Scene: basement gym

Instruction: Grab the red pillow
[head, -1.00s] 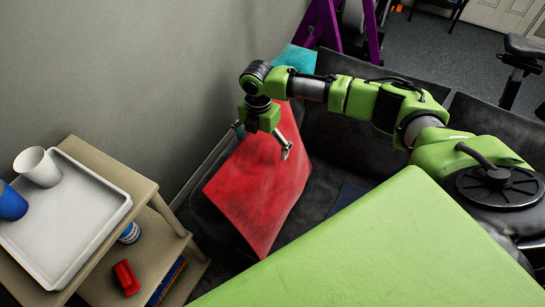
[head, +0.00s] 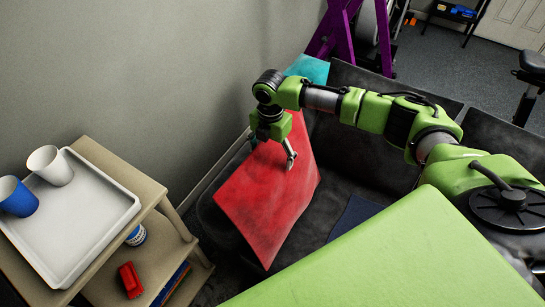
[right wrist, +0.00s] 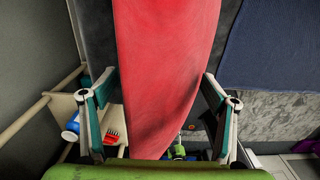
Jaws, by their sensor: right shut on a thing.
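The red pillow (head: 268,200) leans on the dark sofa's left end, in the middle of the head view. My right gripper (head: 271,150) is at its upper part, with one finger over the front face. In the right wrist view the pillow (right wrist: 167,60) runs between the two fingers of the right gripper (right wrist: 160,76), which is shut on it. The finger pads stand wide apart on either side of it. Part of the pillow's top is hidden by the gripper in the head view. My left gripper is not in view.
A wooden side table at the left holds a white tray (head: 88,238), a white cup (head: 52,168) and a blue cup (head: 17,197). A red item (head: 130,279) lies on its lower shelf. A teal pillow (head: 308,68) is behind. The wall is close on the left.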

